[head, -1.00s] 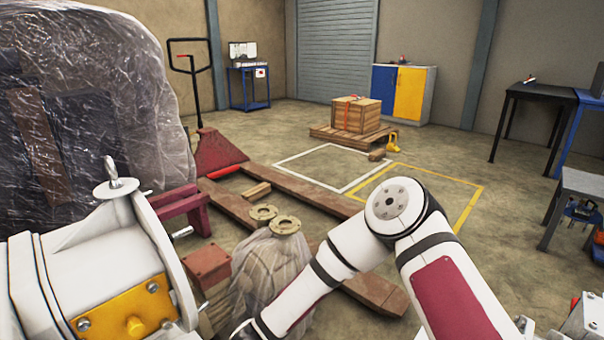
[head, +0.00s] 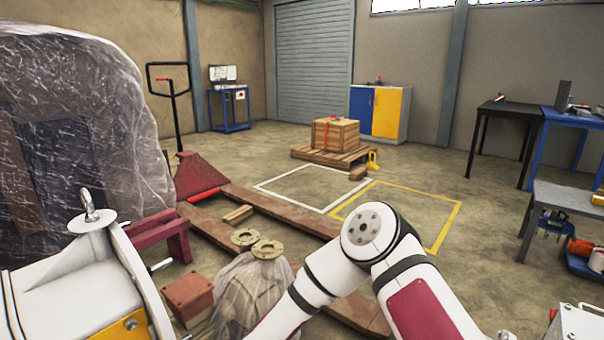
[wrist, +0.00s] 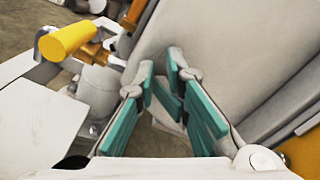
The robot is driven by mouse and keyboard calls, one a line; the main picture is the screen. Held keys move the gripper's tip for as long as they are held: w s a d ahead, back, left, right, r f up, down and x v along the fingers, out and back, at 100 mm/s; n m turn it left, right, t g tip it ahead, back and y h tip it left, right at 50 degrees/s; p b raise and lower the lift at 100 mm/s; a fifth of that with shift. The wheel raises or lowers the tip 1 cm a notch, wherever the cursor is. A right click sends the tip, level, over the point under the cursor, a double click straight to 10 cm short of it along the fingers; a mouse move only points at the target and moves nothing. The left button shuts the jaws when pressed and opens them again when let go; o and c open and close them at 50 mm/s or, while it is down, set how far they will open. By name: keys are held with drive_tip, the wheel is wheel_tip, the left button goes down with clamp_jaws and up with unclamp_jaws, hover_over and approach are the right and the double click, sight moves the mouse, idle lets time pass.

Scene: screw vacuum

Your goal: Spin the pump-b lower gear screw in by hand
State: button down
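A white pump-like machine (head: 75,290) with a lifting eye and a yellow plate (head: 122,330) stands at the lower left of the head view. I cannot tell whether it is pump-b. My gripper (wrist: 162,80) shows in the wrist view with teal pads. Its fingers are apart, with nothing visible between them. Beyond the fingertips is a large pale grey casing (wrist: 225,45); contact cannot be told. A yellow cylinder (wrist: 68,40) on an orange-brown fitting is at upper left. No lower gear screw can be made out. My gripper is hidden in the head view.
A plastic-wrapped bulk (head: 85,110) fills the left. Wrapped flanged parts (head: 250,290) and a maroon block (head: 187,295) sit near my arm. A wooden crate (head: 335,135) on a pallet is farther back. Benches (head: 575,200) stand at right; mid-floor is open.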

drive_tip(key=shift+s+a+r+p, duration=0.2)
drive_tip(key=shift+s+r+p, duration=0.15)
drive_tip(key=shift+p, duration=0.3)
drive_tip(key=shift+w+a+p, duration=0.2)
drive_tip(key=shift+w+p, duration=0.1)
drive_tip(key=shift+w, duration=0.15)
drive_tip(key=p+v, duration=0.1)
drive_tip(key=v, duration=0.5)
drive_tip(key=shift+r, duration=0.3)
idle(0.4)
drive_tip(key=shift+d, duration=0.1)
